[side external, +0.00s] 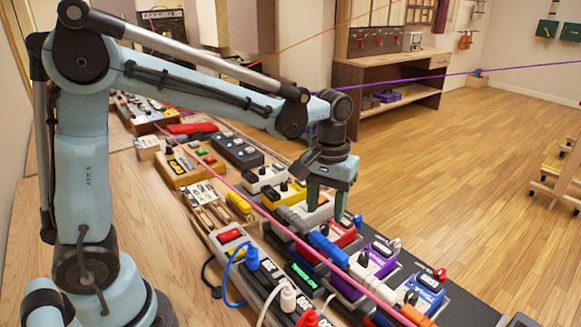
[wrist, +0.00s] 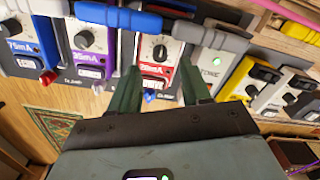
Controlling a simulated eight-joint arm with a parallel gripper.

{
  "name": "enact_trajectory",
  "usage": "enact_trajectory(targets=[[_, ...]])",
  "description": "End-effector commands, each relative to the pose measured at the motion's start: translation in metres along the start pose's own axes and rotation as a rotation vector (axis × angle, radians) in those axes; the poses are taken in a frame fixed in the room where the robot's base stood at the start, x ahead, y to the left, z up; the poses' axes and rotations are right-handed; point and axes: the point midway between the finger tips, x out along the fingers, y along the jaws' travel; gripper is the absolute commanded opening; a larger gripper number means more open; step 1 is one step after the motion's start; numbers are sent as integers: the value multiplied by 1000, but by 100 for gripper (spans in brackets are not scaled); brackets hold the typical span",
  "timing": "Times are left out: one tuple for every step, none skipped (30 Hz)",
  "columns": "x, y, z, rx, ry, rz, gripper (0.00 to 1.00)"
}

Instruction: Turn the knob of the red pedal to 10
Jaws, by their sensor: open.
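The red pedal (wrist: 155,72) is near the top middle of the wrist view. Its knob (wrist: 159,52) is black on a white dial face with markings too small to read. My gripper (wrist: 160,66) is open, with one finger on each side of the red pedal's face; the knob shows in the gap, and no contact is visible. In the side external view the red pedal (side external: 341,237) stands in the pedal row, and my gripper (side external: 327,207) points down over it. The fingers hide its knob there.
A purple pedal (wrist: 91,66) and a grey-white pedal with a green light (wrist: 211,66) flank the red one. A blue pedal (side external: 424,290) and a yellow pedal (side external: 284,194) stand in the same row. A pink cable (side external: 262,210) crosses close by. Open floor (side external: 480,180) lies right.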

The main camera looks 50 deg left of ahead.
Motion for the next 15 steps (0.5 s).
enact_trajectory(targets=[[8,0,0,0,0,0,48],[13,0,0,0,0,0,48],[18,0,0,0,0,0,48],[22,0,0,0,0,0,48],[25,0,0,0,0,0,48],[30,0,0,0,0,0,48],[32,0,0,0,0,0,48],[35,0,0,0,0,0,48],[38,0,0,0,0,0,48],[40,0,0,0,0,0,48],[42,0,0,0,0,0,48],[43,0,0,0,0,0,48],[44,0,0,0,0,0,48],[45,0,0,0,0,0,48],[45,0,0,0,0,0,48]])
